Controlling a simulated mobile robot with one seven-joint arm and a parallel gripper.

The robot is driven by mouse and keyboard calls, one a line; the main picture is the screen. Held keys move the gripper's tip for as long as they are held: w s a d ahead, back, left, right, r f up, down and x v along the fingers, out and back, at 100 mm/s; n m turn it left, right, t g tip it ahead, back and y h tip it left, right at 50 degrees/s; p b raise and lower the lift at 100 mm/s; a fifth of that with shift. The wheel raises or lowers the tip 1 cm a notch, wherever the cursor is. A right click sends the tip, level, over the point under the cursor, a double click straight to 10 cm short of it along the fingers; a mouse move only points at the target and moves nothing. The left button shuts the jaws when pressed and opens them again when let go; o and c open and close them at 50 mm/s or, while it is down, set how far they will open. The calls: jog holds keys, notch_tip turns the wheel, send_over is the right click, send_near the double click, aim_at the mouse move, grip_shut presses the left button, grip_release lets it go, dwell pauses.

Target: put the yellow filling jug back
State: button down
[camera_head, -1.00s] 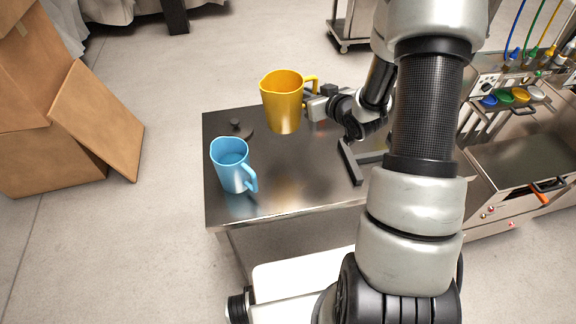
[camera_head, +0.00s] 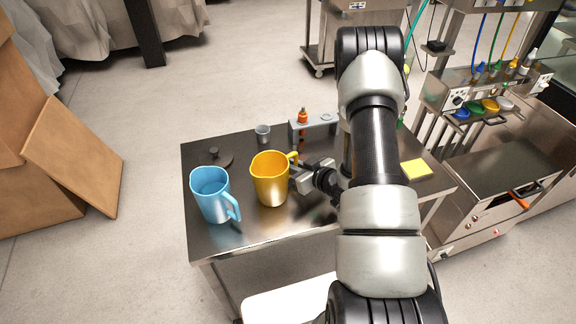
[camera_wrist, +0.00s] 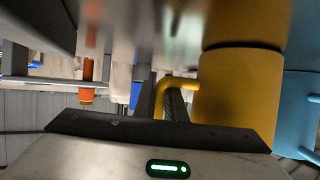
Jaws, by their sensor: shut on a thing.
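The yellow filling jug (camera_head: 271,183) is upright over the metal table, right of the blue jug. My gripper (camera_head: 299,179) comes from the right and is shut on its handle. In the wrist view the yellow jug (camera_wrist: 238,92) fills the right of centre, with its handle (camera_wrist: 172,88) between my fingers. Whether the jug's base touches the table is hard to tell. The metal table (camera_head: 250,231) is bare in front of the jug.
A blue jug (camera_head: 213,198) stands close on the left. Behind are a dark round lid (camera_head: 218,160), a small grey cup (camera_head: 263,134) and a grey rack (camera_head: 313,130) holding an orange-topped bottle (camera_head: 302,117). A yellow pad (camera_head: 416,169) lies at the right.

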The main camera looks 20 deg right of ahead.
jog(key=shift+f, duration=0.15)
jog(key=c, duration=1.8)
grip_release()
